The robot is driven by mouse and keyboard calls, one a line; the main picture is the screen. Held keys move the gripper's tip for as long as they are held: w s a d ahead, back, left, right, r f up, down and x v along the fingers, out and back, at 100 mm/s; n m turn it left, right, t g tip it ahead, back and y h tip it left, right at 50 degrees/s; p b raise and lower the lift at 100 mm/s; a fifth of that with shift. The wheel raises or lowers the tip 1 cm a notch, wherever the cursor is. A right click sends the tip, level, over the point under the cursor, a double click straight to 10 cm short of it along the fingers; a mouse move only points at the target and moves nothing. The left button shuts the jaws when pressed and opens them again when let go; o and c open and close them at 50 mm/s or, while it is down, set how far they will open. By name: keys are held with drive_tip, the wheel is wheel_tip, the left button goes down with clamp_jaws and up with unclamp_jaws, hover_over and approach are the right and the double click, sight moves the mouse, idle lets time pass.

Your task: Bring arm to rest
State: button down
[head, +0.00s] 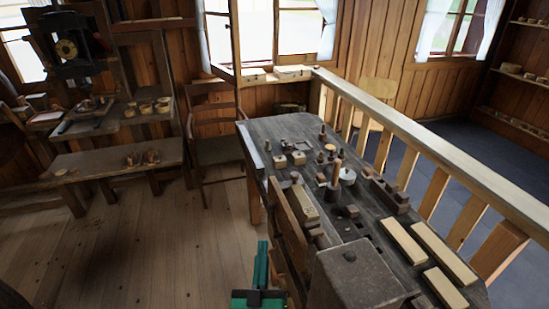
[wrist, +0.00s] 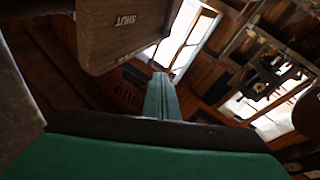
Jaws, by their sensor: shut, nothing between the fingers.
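My green gripper (head: 262,246) is low in the head view, left of the workbench's near end. It is apart from the objects on the bench top. In the wrist view my gripper (wrist: 163,82) points away from the camera. Its two fingers lie together with nothing between them. A brown wooden piece with lettering (wrist: 125,25) that seems to read "SHUT" hangs close beside the fingers at the upper left of the wrist view. I cannot tell whether it touches the gripper.
The dark workbench (head: 268,128) carries turned pieces, blocks and pale bars (head: 445,252). A wooden railing (head: 430,143) runs along its right. A chair (head: 213,128) and a low bench (head: 110,164) stand at left. The plank floor (head: 150,240) between is clear.

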drive_tip(key=s+f+g+y, duration=0.1)
drive_tip(key=s+f+g, duration=0.1)
drive_tip(key=s+f, duration=0.6)
drive_tip(key=s+d+f+m+g, duration=0.1)
drive_tip(key=s+d+f+g, duration=0.1)
drive_tip(key=s, duration=1.2)
drive_tip(key=s+d+f+m+g, duration=0.1)
drive_tip(key=s+d+f+g, duration=0.1)
drive_tip(key=s, duration=1.2)
drive_tip(key=shift+s+d+f+m+h, duration=0.15)
drive_tip(key=shift+s+d+m+h, duration=0.15)
drive_tip(key=shift+d+m, duration=0.15)
